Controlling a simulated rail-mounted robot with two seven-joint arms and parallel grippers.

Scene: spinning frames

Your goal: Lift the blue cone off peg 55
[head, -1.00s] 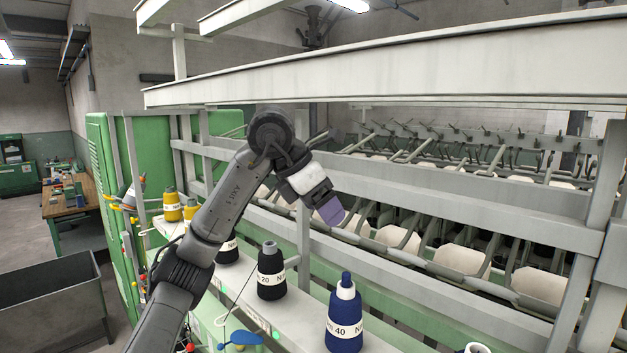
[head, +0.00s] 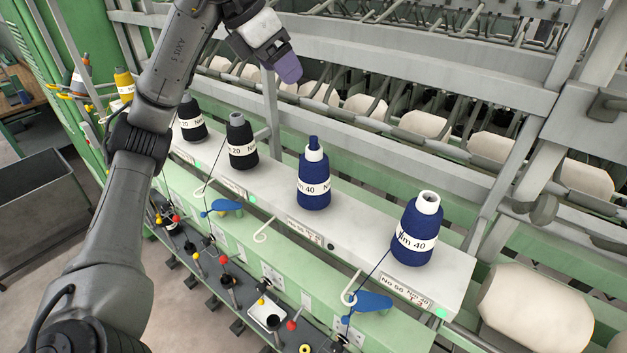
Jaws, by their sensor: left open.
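Two blue cones marked "Nm 40" stand upright on the white shelf. The middle one (head: 313,185) has a dark blue tip above its white top; the label below it is too small to read surely, but it comes just before No 56. The right blue cone (head: 414,235) stands by the label "No 56" (head: 408,292), with an open white top and a thread running down. My left gripper (head: 286,67) is open and empty, above and behind the middle cone, well apart from it. Its fingers look like one purple-grey block from here. My right gripper is out of view.
Two black cones (head: 241,142) stand left of the blue ones, and a yellow cone (head: 124,85) is farther left. A grey frame post (head: 271,108) rises behind the shelf. Blue levers (head: 371,303) and white hooks stick out in front. The shelf between the blue cones is clear.

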